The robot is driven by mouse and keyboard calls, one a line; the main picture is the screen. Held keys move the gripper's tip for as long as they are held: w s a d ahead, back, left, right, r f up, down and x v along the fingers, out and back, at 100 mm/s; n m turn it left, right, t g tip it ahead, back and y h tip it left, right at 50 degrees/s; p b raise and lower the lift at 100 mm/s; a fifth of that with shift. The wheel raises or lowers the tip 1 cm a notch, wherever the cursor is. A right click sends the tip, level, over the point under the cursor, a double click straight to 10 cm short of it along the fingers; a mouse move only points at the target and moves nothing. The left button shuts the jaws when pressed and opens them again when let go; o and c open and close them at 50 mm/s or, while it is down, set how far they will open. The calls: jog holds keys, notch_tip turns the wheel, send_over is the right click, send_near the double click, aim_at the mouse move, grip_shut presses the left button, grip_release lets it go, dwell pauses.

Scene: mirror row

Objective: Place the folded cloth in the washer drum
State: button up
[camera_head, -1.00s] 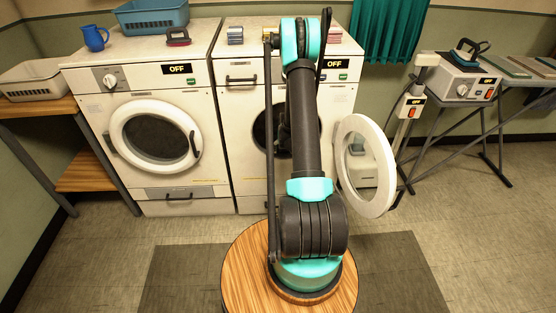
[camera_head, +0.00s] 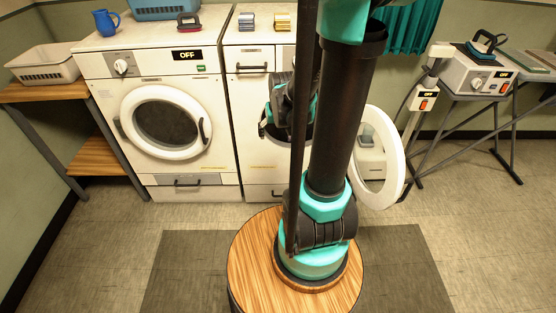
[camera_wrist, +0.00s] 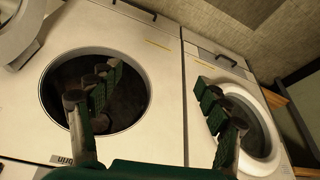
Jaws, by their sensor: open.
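Two small folded cloths lie on top of the right machine in the head view, a blue-grey one (camera_head: 247,21) and a yellowish one (camera_head: 282,21). I cannot tell which is the task's cloth. The right machine's round drum opening (camera_wrist: 95,92) is dark and uncovered, and its white ring door (camera_head: 378,158) stands swung open to the right. My gripper (camera_wrist: 157,80) is open, with no cloth between its fingers. It is in front of the right machine, with one finger overlapping the opening in the wrist view. In the head view my arm partly hides the opening.
The left machine's door (camera_head: 165,122) is shut. A blue jug (camera_head: 104,22), a blue basket (camera_head: 162,8) and a red-and-black iron-like item (camera_head: 189,22) stand on top. A pale basket (camera_head: 45,63) is on the left shelf. An ironing station (camera_head: 475,75) stands at right.

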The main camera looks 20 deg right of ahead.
jog(key=s+a+n, duration=0.1)
jog(key=s+a, duration=0.2)
jog(key=s, duration=1)
jog(key=shift+a, duration=0.3)
jog(key=shift+f, duration=0.1)
jog(key=shift+c, duration=0.2)
